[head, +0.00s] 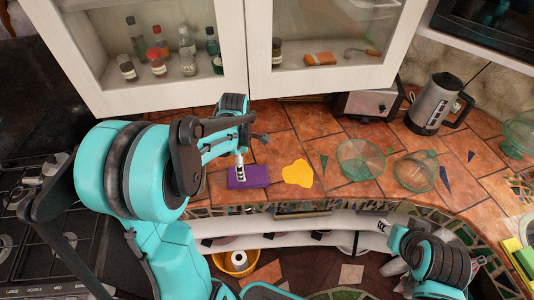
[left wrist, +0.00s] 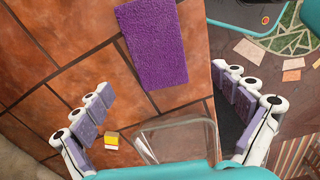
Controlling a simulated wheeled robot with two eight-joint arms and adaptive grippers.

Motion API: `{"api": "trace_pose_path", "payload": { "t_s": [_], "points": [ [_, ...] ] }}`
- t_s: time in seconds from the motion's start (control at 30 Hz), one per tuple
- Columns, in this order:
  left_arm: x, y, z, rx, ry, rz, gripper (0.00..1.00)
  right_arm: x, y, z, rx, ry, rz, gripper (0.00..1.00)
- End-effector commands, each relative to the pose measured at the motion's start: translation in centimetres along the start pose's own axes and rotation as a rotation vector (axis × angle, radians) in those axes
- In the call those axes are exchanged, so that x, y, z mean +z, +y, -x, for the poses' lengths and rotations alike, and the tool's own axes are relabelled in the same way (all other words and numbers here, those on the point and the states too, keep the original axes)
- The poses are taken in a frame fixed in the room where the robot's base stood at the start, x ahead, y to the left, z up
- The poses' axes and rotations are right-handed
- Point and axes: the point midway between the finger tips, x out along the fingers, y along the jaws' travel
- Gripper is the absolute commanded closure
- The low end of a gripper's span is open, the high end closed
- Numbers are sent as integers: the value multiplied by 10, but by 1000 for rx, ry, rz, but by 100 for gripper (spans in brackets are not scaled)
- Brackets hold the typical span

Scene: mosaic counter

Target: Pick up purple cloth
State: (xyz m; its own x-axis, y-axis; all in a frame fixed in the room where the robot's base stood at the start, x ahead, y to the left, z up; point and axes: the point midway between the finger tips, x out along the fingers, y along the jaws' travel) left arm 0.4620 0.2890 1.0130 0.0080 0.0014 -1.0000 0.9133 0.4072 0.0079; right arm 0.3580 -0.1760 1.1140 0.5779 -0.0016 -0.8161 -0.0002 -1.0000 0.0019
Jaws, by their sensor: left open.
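The purple cloth (head: 250,177) lies flat on the tiled counter near its front edge, left of a yellow patch. It shows as a textured purple rectangle in the left wrist view (left wrist: 152,45). My left gripper (head: 240,165) is above the cloth's left part in the head view. In the left wrist view the left gripper (left wrist: 162,84) has its fingers spread wide, with the cloth ahead and between them, and nothing held. My right arm is low at the right, below the counter edge; its fingers are too small and partly hidden to judge.
A yellow flat patch (head: 298,173) and two green mesh or glass bowls (head: 361,159) (head: 415,171) lie to the right. A toaster (head: 367,104) and kettle (head: 438,104) stand behind. Glass-doored cabinets (head: 318,84) hang above the counter. A clear container (left wrist: 178,140) shows near the wrist.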

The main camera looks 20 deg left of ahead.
Motion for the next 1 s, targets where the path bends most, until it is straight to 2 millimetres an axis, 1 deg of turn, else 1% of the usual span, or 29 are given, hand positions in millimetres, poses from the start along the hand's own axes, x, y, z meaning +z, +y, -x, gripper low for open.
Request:
{"api": "trace_pose_path", "payload": {
  "t_s": [0.03,0.17,0.37,0.5,0.6,0.7,0.93,0.97,1.0],
  "points": [
    [-2,2,0,-8,2,28,3,-2,0,3,0,0,0,60],
    [-3,2,-14,-15,3,55,3,1,0,-1,0,0,0,60],
    [-2,3,-39,-14,3,52,3,6,0,-8,0,0,0,60],
    [-2,3,-62,-13,3,51,3,11,0,-15,0,0,0,60],
    [-2,3,-74,-13,3,51,3,13,0,-18,0,0,0,60],
    [-2,3,-80,-13,3,51,3,14,0,-19,0,0,0,60],
    [-2,2,-80,-13,3,50,3,13,0,-18,0,0,0,60],
    [-2,2,-80,-13,3,50,10,13,0,-18,0,0,0,60],
    [-2,2,-80,-13,3,50,21,13,0,-18,0,0,0,60]
  ]
}}
